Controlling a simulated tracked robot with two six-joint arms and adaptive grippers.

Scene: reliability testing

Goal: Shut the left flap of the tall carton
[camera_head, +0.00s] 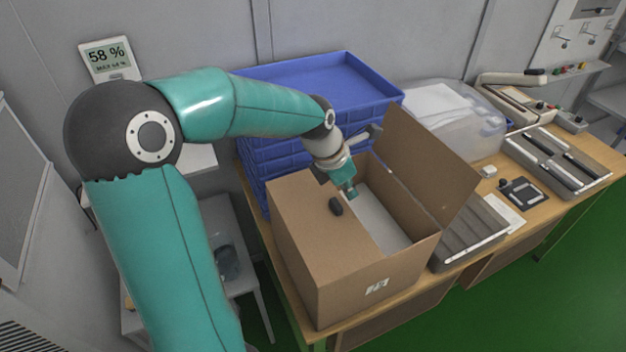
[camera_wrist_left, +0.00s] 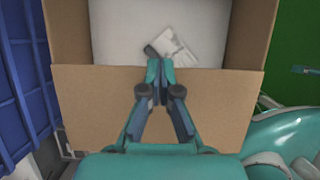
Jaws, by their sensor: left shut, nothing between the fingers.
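The tall carton (camera_head: 345,290) stands on the wooden table's near left part. Its left flap (camera_head: 310,225) lies about level over the left half of the opening; I cannot tell whether it is fully down. It also shows in the left wrist view (camera_wrist_left: 90,100). The right flap (camera_head: 425,165) stands up, tilted outward. My left gripper (camera_head: 350,190) is shut and empty, over the left flap with its fingertips by the flap's free edge; they show in the left wrist view (camera_wrist_left: 159,70). Contact cannot be told.
Stacked blue crates (camera_head: 320,80) stand close behind the carton. A clear bag (camera_head: 455,115) and a grey tray (camera_head: 470,232) are to its right. A white sheet (camera_head: 375,220) shows inside the opening.

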